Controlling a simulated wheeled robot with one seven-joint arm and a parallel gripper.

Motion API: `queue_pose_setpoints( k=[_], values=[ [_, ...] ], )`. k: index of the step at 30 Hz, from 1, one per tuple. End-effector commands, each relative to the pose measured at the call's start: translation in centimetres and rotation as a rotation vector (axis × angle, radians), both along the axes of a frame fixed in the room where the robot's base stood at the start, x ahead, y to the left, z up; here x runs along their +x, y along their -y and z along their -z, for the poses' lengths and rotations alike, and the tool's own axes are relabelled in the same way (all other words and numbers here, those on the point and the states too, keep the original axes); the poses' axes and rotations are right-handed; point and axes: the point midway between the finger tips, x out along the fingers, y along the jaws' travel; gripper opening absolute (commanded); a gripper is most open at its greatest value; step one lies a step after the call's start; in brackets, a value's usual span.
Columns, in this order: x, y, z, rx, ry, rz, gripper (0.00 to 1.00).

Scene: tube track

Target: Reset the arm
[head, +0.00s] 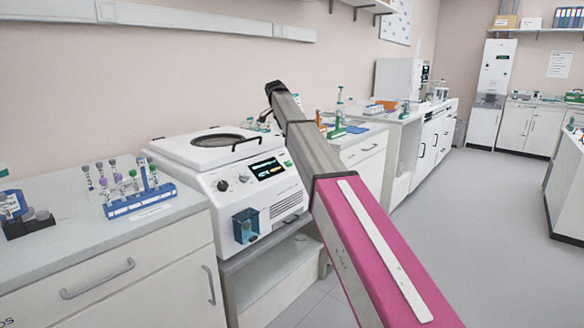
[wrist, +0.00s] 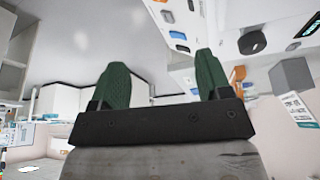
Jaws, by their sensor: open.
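My gripper (wrist: 161,88) shows in the wrist view with two green fingers spread well apart. It is open and nothing is between the fingers. The wrist view is tilted, with benches and cabinets seen at odd angles behind the fingers. In the head view my arm reaches up and away from the lower right, with a pink link and grey links. The gripper itself cannot be made out in the head view.
A white centrifuge (head: 240,180) with its lid closed stands left of my arm. A blue rack (head: 140,200) with several capped tubes sits on the left bench (head: 90,245). More benches with lab items line the wall behind. The grey floor (head: 480,215) at right is clear.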

Motion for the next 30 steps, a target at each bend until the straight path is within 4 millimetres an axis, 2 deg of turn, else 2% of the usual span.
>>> queue_pose_setpoints(
  k=[8, 14, 17, 21, 23, 27, 30],
  values=[
    [-2.5, 2.4, 5.8, 0.002, -0.043, -0.071, 0.71],
    [-5.5, 5.0, 11.8, 0.008, -0.089, -0.155, 0.71],
    [-8.1, 6.8, 16.0, 0.014, -0.123, -0.214, 0.71],
    [-12.7, 9.7, 22.6, 0.029, -0.173, -0.319, 0.71],
    [-14.9, 10.9, 25.3, 0.039, -0.193, -0.364, 0.71],
    [-20.5, 13.6, 31.2, 0.062, -0.238, -0.47, 0.71],
    [-24.7, 15.3, 34.9, 0.08, -0.266, -0.544, 0.71]
  ],
)
